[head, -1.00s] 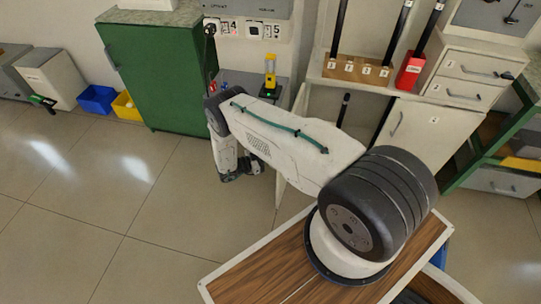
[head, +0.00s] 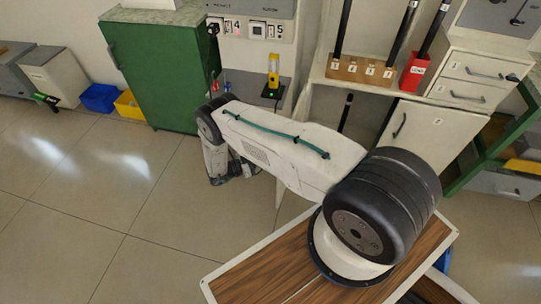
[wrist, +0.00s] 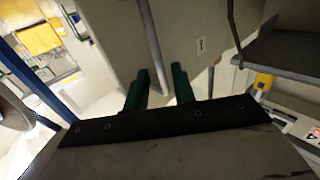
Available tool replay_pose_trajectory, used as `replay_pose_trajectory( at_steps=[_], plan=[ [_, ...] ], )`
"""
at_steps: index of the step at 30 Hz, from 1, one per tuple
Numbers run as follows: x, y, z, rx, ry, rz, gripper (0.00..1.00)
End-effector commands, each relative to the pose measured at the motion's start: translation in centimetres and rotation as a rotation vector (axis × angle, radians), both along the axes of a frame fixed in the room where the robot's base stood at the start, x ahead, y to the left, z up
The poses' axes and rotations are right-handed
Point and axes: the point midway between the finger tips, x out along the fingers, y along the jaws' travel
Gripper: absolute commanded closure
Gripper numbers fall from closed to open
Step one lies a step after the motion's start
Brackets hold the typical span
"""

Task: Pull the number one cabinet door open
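The number one cabinet door (wrist: 190,65) fills the upper middle of the wrist view, a pale panel with a "1" label and a grey bar handle (wrist: 152,40). In the head view the door (head: 291,150) is seen almost edge-on, standing out from the cabinet front, so it is open. My gripper (wrist: 160,80) shows two green fingers held apart. The handle's lower end appears between them; I cannot tell whether either finger touches it. In the head view my arm largely hides the gripper, left of the door.
The number two door (head: 450,137) is to the right of the opening. Rods stand in a wooden holder (head: 345,68) and a red holder (head: 413,73) on the worktop.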

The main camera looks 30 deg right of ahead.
Motion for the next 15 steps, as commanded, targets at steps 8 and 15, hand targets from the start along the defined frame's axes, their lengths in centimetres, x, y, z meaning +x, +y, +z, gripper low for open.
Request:
replay_pose_trajectory(
  at_steps=[8, 15],
  plan=[
    [0.7, 3.3, 0.0, 0.0, -0.001, -0.001, 0.74],
    [0.7, 3.6, 0.0, 0.001, -0.001, -0.002, 0.74]
  ],
)
